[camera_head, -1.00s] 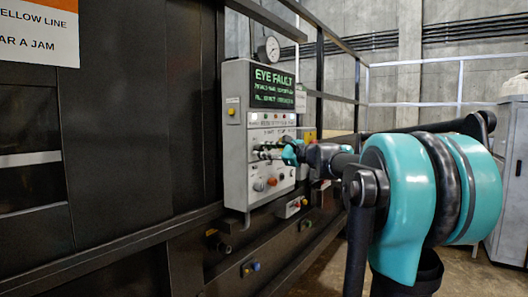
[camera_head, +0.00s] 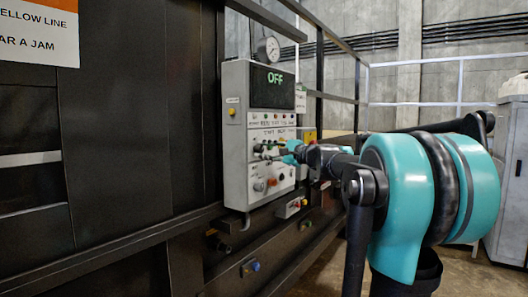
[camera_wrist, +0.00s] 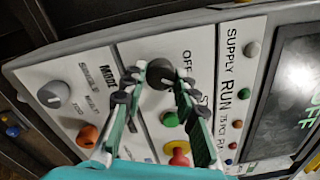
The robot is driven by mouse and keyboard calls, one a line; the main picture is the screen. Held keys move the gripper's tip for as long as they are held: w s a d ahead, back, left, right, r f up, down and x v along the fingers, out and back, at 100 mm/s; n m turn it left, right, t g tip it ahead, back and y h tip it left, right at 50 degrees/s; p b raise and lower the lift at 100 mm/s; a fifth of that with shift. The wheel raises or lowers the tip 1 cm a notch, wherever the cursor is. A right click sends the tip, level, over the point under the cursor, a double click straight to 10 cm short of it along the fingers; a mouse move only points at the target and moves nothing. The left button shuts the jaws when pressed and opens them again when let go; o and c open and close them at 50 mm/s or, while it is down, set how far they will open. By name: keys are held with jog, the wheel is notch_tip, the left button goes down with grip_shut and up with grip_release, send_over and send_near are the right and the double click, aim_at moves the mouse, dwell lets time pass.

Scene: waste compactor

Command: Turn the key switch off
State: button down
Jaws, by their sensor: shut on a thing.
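The key switch (camera_wrist: 161,73) is a dark round knob on the white control panel, beside the word OFF in the wrist view. My gripper (camera_wrist: 160,80) has its two fingers on either side of the knob and is shut on it. In the head view, my gripper (camera_head: 287,152) reaches the panel of the grey control box (camera_head: 236,160) from the right. The fingers partly hide the switch there. The display (camera_head: 272,88) on the box reads OFF, and part of this display also shows in the wrist view (camera_wrist: 298,85).
Close to the fingers are a green button (camera_wrist: 170,119), a red button on yellow (camera_wrist: 179,156), an orange button (camera_wrist: 87,136) and a grey mode knob (camera_wrist: 55,95). A gauge (camera_head: 268,49) stands above the box. Dark machine walls and rails surround it.

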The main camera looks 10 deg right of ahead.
jog(key=n, duration=0.6)
jog(key=shift+n, duration=0.4)
dwell(0.3)
jog(key=c, duration=1.2)
grip_release()
jog(key=shift+o, duration=0.2)
jog(key=v, duration=1.2)
jog(key=shift+f, duration=0.1)
